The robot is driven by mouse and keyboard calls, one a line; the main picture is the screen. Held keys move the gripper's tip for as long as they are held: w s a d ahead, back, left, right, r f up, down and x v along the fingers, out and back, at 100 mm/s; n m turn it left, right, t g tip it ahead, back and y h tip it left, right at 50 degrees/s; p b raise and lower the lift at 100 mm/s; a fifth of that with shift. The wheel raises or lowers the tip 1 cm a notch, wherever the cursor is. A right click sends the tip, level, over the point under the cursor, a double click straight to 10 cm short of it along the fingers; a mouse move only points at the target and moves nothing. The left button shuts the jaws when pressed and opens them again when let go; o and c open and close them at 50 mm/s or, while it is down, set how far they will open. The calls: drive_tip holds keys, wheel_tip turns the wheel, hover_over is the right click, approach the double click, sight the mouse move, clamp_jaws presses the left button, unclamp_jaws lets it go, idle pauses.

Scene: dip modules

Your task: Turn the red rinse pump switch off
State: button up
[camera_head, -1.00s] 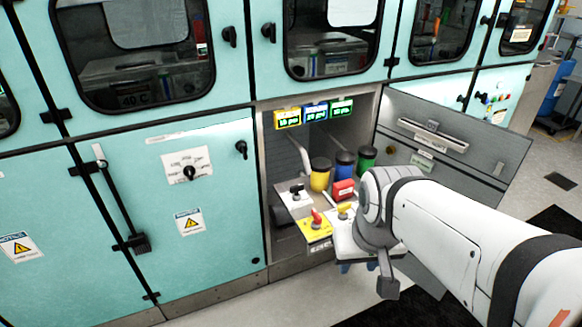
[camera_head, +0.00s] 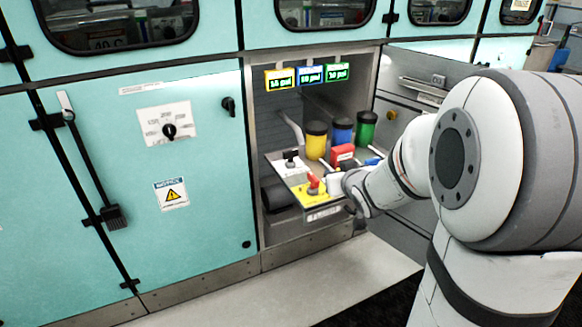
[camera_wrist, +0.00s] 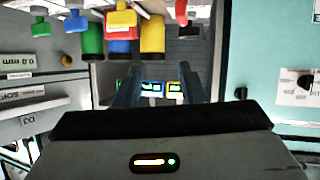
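A red-handled switch (camera_head: 314,182) stands on a yellow plate (camera_head: 318,194) at the front of the pull-out shelf in the head view. The red handle also shows at the top of the wrist view (camera_wrist: 181,11), where the scene appears upside down. My gripper (camera_wrist: 172,80) shows two dark fingers spread apart with nothing between them. In the head view my wrist is just right of the red switch, and my gripper's fingers cannot be made out. I cannot tell whether they touch anything. A yellow-handled switch (camera_wrist: 121,16) and a blue-handled switch (camera_wrist: 75,20) stand beside it.
Yellow (camera_head: 316,141), blue (camera_head: 341,131) and green (camera_head: 366,127) canisters stand behind a red box (camera_head: 342,154). A black-handled switch (camera_head: 291,158) is at the left. Small displays (camera_head: 311,74) hang above. The cabinet door (camera_head: 418,88) is open at right, behind my arm.

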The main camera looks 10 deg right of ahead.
sight(311, 174)
drive_tip(key=w+f+t+y+b, duration=0.1)
drive_tip(key=f+b, duration=0.1)
drive_tip(key=f, duration=0.1)
drive_tip(key=w+a+f+n+t+y+b, duration=0.1)
drive_tip(key=w+f+y+b, duration=0.1)
drive_tip(key=f, duration=0.1)
drive_tip(key=w+a+f+n+t+y+b, duration=0.1)
drive_tip(key=w+f+t+y+b, duration=0.1)
drive_tip(key=b, duration=0.1)
drive_tip(key=shift+w+f, duration=0.1)
drive_tip(key=shift+f, duration=0.3)
drive_tip(key=shift+b+x, duration=0.65)
drive_tip(key=shift+x, duration=3.2)
drive_tip(key=shift+a+r, duration=0.15)
